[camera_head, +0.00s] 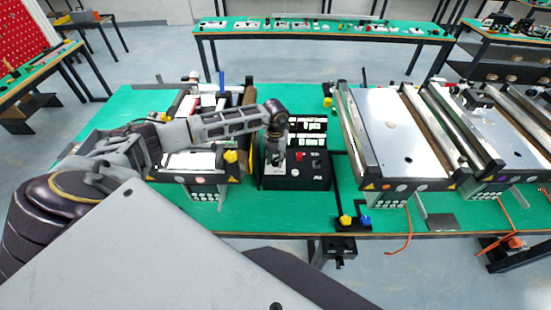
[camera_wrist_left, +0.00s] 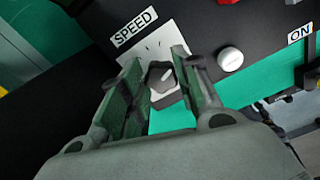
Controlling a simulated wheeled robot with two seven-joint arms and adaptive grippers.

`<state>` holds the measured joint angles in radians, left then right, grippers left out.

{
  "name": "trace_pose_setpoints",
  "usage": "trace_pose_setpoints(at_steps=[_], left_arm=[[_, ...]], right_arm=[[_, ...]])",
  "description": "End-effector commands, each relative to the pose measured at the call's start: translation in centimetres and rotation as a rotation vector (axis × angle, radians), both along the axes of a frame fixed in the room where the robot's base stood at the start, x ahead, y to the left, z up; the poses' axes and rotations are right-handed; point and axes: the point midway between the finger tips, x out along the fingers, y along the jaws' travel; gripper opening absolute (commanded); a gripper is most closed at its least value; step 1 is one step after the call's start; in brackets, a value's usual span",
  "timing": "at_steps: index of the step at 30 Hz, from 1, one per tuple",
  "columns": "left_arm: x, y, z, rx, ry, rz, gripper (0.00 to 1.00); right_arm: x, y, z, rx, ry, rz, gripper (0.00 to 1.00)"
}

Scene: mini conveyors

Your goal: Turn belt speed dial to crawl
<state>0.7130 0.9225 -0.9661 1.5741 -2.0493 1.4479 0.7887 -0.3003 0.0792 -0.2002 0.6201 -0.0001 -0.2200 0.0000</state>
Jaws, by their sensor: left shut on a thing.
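The belt speed dial is a dark knob (camera_wrist_left: 161,76) with a white pointer mark. It sits on a white scale plate below the SPEED label (camera_wrist_left: 134,27) in the left wrist view. My left gripper (camera_wrist_left: 158,82) has its two green-padded fingers on either side of the knob and is shut on it. In the head view my left gripper (camera_head: 274,155) reaches down onto the black control box (camera_head: 297,184), and the dial is hidden there. The scale's markings are too small to read. My right gripper is in neither view.
A white round button (camera_wrist_left: 230,59) and an ON label (camera_wrist_left: 300,33) are beside the dial. A red button (camera_head: 299,156) and lit displays (camera_head: 308,126) are on the box. Mini conveyors (camera_head: 402,138) stand to the right on the green table (camera_head: 240,219).

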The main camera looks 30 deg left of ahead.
Motion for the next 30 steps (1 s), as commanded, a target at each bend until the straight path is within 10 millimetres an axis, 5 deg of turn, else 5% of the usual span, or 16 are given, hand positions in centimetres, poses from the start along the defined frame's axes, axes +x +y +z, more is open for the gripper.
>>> trace_pose_setpoints(at_steps=[14, 30], left_arm=[[0.1, 0.0, -0.1, 0.001, -0.003, -0.179, 0.08], [0.1, -0.2, -0.2, 0.003, -0.003, -0.602, 0.08]], right_arm=[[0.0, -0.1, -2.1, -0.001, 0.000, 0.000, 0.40], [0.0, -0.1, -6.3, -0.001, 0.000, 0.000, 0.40]])
